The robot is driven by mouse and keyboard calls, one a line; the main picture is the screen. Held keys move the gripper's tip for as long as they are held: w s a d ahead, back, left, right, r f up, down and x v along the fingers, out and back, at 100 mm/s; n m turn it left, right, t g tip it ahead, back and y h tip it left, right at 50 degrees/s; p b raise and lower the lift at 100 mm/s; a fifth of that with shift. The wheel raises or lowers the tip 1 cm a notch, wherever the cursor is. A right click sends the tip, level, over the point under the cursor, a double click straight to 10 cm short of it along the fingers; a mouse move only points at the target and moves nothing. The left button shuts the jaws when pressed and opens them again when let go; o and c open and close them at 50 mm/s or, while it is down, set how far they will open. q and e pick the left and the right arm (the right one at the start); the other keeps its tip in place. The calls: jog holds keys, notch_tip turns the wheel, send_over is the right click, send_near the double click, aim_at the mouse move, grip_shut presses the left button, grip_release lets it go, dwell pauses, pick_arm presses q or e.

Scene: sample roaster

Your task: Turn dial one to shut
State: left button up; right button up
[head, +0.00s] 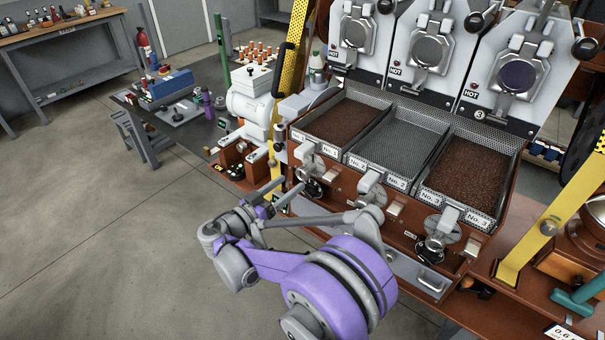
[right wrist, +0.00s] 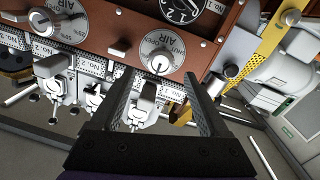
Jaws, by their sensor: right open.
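Dial one (right wrist: 178,52) is a round plate marked AIR with a small knob (right wrist: 161,63) at its centre, on the brown front panel in the right wrist view. In the head view, dial one (head: 313,163) is partly hidden by fittings below the No. 1 tray. My right gripper (head: 292,187) is in front of this panel area, its fingers pointing towards it. In the right wrist view its two fingers (right wrist: 160,75) are spread, with the knob just beyond and between the tips, apparently not gripped. The dial's setting is too small to read. My left gripper is not in view.
Similar dials (head: 369,187) sit below the other trays, one also at upper left in the wrist view (right wrist: 60,25). A grey spout fitting (right wrist: 146,95) shows between my fingers. A yellow post (head: 277,150) stands left of the dial. Open floor (head: 120,240) lies left.

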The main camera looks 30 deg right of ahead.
aim_at(300, 175)
jog(key=x, duration=0.6)
jog(key=shift+w+d, duration=0.15)
jog(key=shift+d, duration=0.15)
grip_shut()
